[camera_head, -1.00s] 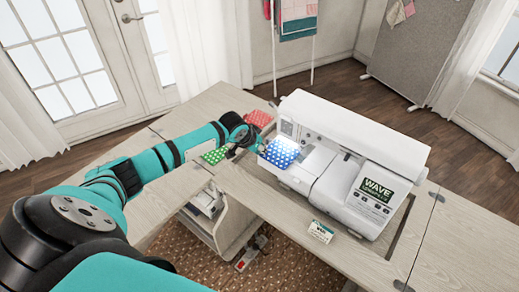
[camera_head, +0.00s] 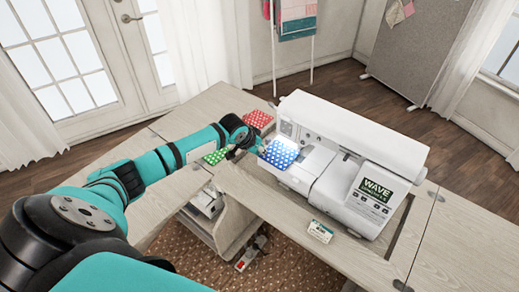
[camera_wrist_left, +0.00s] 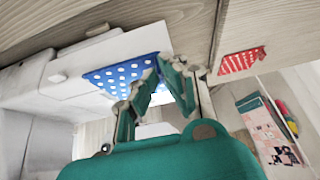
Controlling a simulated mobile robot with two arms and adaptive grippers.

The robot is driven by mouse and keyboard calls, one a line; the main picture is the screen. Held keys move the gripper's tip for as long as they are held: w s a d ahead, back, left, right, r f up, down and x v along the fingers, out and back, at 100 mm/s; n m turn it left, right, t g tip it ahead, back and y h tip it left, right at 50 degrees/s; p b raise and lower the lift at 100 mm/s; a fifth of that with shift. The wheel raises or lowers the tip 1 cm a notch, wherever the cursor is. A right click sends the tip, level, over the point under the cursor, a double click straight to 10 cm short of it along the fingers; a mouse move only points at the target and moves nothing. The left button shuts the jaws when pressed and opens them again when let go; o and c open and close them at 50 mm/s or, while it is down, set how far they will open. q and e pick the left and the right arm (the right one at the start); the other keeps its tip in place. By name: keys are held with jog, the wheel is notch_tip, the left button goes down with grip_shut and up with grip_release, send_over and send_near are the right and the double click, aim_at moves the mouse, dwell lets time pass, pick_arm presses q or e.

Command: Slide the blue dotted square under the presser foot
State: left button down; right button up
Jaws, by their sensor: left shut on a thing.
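The blue dotted square (camera_head: 279,153) is at the left end of the white sewing machine (camera_head: 355,150), by the needle area. Its far part is brightly lit. My left gripper (camera_head: 244,150) is shut on its left edge. In the left wrist view the blue dotted square (camera_wrist_left: 125,75) extends from the fingers (camera_wrist_left: 165,75) toward the white machine body (camera_wrist_left: 50,85). The presser foot is hidden or too small to make out, so I cannot tell whether the square is under it. My right gripper is not in view.
A green dotted square (camera_head: 215,156) and a red dotted square (camera_head: 258,119) lie on the cabinet top (camera_head: 180,125) near my left arm. A small labelled card (camera_head: 320,231) lies in front of the machine. The right leaf of the table (camera_head: 465,240) is clear.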

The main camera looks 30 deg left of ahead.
pick_arm(q)
jog(key=shift+w, duration=0.1)
jog(key=shift+w, duration=0.15)
dwell(0.3)
jog(key=shift+w+d+f+b, duration=0.1)
jog(key=shift+w+b, duration=0.3)
jog(key=shift+w, duration=0.45)
jog(key=shift+w, duration=0.15)
jog(key=shift+w+b, duration=0.45)
jog(key=shift+w, duration=0.15)
jog(key=shift+d+p, duration=0.1)
jog(key=shift+p, duration=0.2)
